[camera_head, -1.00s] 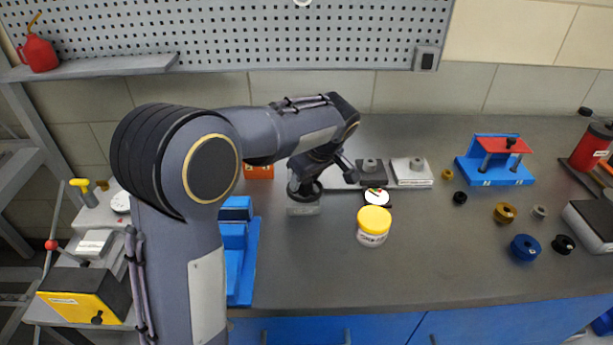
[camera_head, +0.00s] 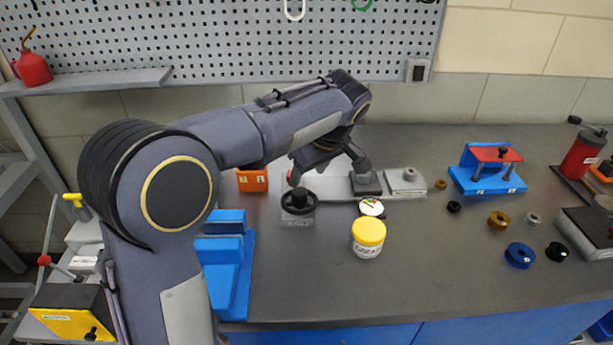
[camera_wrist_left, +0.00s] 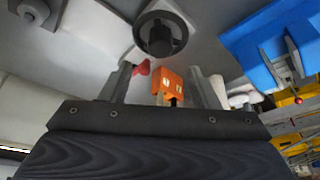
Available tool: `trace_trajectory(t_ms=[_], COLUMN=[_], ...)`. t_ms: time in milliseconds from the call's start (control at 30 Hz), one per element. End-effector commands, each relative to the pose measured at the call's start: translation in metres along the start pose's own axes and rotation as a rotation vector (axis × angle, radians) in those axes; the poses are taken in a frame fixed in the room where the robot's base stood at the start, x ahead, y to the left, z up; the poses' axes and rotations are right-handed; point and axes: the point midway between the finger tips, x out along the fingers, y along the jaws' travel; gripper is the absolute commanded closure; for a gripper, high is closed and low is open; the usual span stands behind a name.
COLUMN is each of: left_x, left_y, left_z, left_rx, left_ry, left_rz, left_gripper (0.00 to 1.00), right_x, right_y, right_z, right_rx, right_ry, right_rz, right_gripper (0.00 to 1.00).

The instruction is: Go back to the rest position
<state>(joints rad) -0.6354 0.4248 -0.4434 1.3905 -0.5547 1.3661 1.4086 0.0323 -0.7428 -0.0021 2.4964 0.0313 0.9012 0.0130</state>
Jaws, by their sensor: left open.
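My left gripper (camera_head: 328,172) is open and empty, above the back of the bench, behind and to the right of the black handwheel (camera_head: 298,201). The handwheel sits on a small grey box (camera_head: 297,218) marked CYCLE, and the gripper is apart from it. In the left wrist view the two fingers of my left gripper (camera_wrist_left: 163,84) are spread, with nothing held. The handwheel (camera_wrist_left: 160,35) shows there beyond the fingertips. My right gripper is not in view.
A yellow-lidded jar (camera_head: 368,238) and a round gauge (camera_head: 371,208) stand right of the handwheel. An orange box (camera_head: 252,181) is behind it, and a blue fixture (camera_head: 222,270) is left. A blue-and-red fixture (camera_head: 488,172) stands farther right. The front middle bench is clear.

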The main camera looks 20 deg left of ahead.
Motion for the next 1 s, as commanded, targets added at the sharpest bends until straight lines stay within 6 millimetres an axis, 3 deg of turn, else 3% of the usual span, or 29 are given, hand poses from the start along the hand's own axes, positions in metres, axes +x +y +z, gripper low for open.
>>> trace_trajectory(t_ms=[400, 533, 767, 1000], left_x=[0.000, 0.003, 0.007, -0.007], left_y=[-0.001, -0.015, -0.092, -0.172], left_z=[0.000, -0.002, 0.014, 0.065], left_rx=[0.001, 0.031, 0.247, 0.503], left_ry=[-0.001, -0.047, -0.267, -0.332], left_rz=[0.000, 0.016, 0.189, 0.486], left_gripper=[0.45, 0.45, 0.45, 0.45], right_x=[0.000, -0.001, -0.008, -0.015], right_y=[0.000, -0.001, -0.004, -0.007], right_z=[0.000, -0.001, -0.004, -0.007], right_rx=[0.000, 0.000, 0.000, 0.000], right_ry=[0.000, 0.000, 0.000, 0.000], right_rz=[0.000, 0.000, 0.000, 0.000], right_gripper=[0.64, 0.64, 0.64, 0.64])
